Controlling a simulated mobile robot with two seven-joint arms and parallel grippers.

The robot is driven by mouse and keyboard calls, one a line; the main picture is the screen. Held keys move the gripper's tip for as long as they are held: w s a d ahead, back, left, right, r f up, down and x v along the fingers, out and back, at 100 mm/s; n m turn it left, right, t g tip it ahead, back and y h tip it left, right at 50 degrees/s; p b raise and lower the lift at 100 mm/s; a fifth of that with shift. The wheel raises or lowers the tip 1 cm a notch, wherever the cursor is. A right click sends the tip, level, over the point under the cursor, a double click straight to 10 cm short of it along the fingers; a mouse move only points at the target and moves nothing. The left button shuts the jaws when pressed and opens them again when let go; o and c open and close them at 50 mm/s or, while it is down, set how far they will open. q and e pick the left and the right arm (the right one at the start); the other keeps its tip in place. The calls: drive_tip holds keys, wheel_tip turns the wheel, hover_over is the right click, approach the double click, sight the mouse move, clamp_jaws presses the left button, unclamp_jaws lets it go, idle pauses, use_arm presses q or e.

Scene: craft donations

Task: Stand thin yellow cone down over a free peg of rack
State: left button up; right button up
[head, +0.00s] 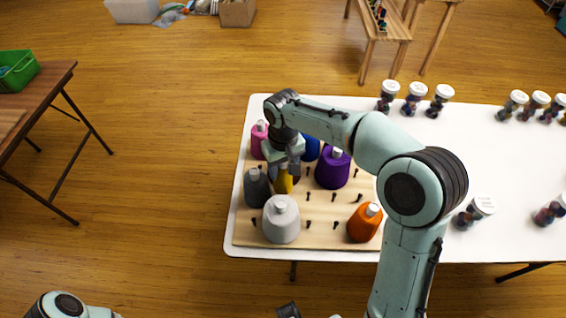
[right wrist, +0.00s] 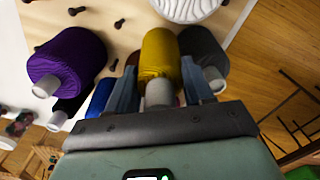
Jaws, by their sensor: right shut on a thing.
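The thin yellow cone (head: 284,182) is in my right gripper (head: 286,172), low over the left part of the wooden peg rack (head: 330,236). The right wrist view shows the yellow cone (right wrist: 160,55) between the two fingers, its pale tip (right wrist: 159,92) toward the palm. The gripper is shut on it. Its base is out of clear sight, so I cannot tell whether it touches the rack or a peg. Bare dark pegs (head: 308,197) show in the middle and front of the rack. Of my left arm only a part shows at the lower left; its gripper is not seen.
Close around the held cone stand a dark grey cone (head: 256,188), a white cone (head: 281,220) and a blue cone (head: 311,149). Also on the rack are pink (head: 259,138), purple (head: 332,168) and orange (head: 364,222) cones. Lidded jars (head: 416,98) stand on the white table (head: 480,150).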

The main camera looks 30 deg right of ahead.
sight(283, 180)
drive_tip(key=shift+f, duration=0.35)
drive_tip(key=shift+f+b, duration=1.85)
drive_tip(key=shift+f, duration=0.95)
drive_tip(key=shift+f, duration=0.25)
drive_tip(key=o, duration=1.1)
drive_tip(key=shift+o, duration=0.2)
drive_tip(key=shift+a+r, duration=0.1)
drive_tip(key=shift+r, duration=0.05)
drive_tip(key=r+p, duration=0.2)
drive_tip(key=r, duration=1.1)
drive_tip(key=shift+d, duration=0.2)
